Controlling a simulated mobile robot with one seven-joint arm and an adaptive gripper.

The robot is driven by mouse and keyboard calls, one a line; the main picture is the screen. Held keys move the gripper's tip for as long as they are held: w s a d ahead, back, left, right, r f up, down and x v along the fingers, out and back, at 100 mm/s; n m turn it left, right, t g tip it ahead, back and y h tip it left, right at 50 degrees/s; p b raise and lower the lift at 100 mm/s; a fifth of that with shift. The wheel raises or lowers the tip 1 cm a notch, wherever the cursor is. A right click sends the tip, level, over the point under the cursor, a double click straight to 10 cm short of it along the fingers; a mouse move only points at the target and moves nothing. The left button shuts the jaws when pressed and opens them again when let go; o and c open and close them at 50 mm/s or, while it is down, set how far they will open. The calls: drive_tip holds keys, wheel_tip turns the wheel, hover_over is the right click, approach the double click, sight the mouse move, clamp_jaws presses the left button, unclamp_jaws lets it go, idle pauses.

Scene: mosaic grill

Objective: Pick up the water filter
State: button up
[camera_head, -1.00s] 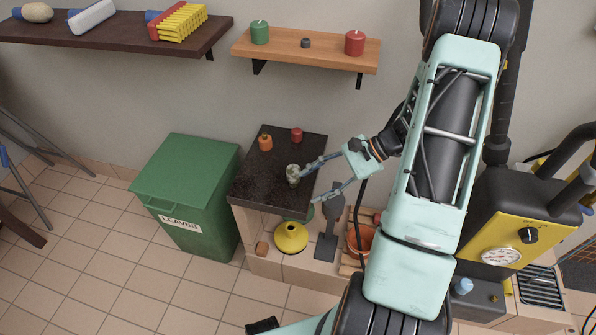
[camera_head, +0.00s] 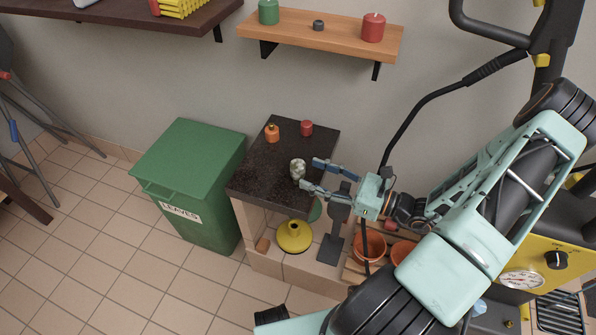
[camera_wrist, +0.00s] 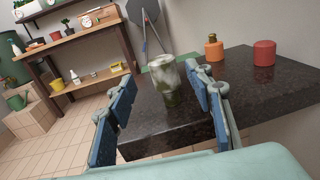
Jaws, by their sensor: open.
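A small mottled grey-green and white cylinder, which looks like the water filter (camera_head: 298,169), stands upright near the right edge of a black stone counter (camera_head: 262,178). My gripper (camera_head: 309,174) is open and comes in from the right, its fingertips close to the filter. In the wrist view the filter (camera_wrist: 168,80) shows between the two spread fingers of my gripper (camera_wrist: 160,84), a little toward the right finger. I cannot tell whether either finger touches it. Nothing is held.
An orange jar (camera_head: 271,133) and a red cylinder (camera_head: 307,128) stand farther back on the counter. A wooden shelf (camera_head: 330,46) with candles hangs above. A green bin (camera_head: 190,170) stands left. A yellow vase (camera_head: 294,237) and terracotta pots (camera_head: 371,246) sit below.

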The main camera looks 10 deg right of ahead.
sight(304, 170)
drive_tip(key=shift+b+x, duration=0.65)
drive_tip(key=shift+x, duration=2.15)
drive_tip(key=shift+w+d+f, duration=0.15)
drive_tip(key=shift+d, duration=0.05)
drive_tip(key=shift+c, duration=0.5)
drive_tip(key=c, duration=1.2)
drive_tip(key=shift+o, duration=0.2)
